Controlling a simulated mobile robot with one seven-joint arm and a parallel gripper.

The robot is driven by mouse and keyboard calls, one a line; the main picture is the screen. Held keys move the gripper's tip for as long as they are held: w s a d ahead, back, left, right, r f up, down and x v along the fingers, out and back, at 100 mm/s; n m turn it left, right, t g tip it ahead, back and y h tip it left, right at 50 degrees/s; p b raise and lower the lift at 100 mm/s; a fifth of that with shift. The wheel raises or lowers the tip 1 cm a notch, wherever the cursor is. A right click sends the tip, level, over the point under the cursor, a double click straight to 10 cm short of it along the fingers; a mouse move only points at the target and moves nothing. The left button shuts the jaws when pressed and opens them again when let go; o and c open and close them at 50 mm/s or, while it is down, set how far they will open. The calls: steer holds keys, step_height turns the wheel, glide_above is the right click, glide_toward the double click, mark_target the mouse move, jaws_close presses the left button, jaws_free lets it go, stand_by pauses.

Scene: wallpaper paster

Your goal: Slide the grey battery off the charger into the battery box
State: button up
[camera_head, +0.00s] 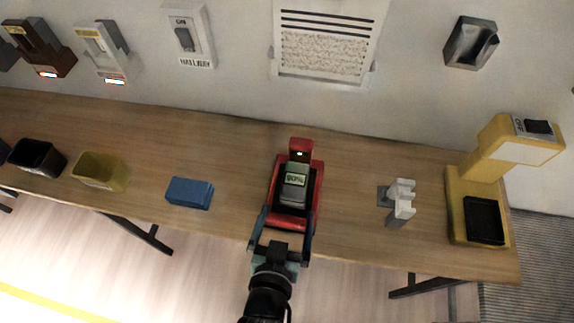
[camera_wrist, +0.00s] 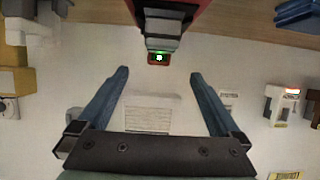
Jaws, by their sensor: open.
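The red charger (camera_head: 301,149) stands on the table with a small lit display at its back. The grey battery (camera_head: 294,186), with a display on top, sits in the charger. The battery (camera_wrist: 164,26) also shows at the top of the wrist view, by the red charger body. My gripper (camera_head: 286,216) is open at the charger's front, its blue fingers apart. In the wrist view the fingers of my gripper (camera_wrist: 158,76) have nothing between them. Two open bins, one yellow (camera_head: 101,184) and one black (camera_head: 20,160), stand at the left; I cannot tell which is the battery box.
A blue block (camera_head: 189,193) lies left of the charger. A small white-grey stand (camera_head: 401,198) and a yellow lamp-like device (camera_head: 456,215) with a black tray stand at the right. A vent (camera_head: 328,50) and switches are on the wall. Bare table separates these things.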

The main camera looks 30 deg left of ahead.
mark_target(294, 183)
steer(key=x, duration=1.2)
steer(key=shift+w+a+f, duration=0.1)
steer(key=shift+w+f, duration=0.15)
steer(key=shift+f, duration=0.15)
steer(key=shift+c, duration=0.2)
jaws_close()
steer(key=shift+c, duration=2.4)
jaws_free()
steer(key=c, duration=1)
steer(key=shift+s, duration=0.1)
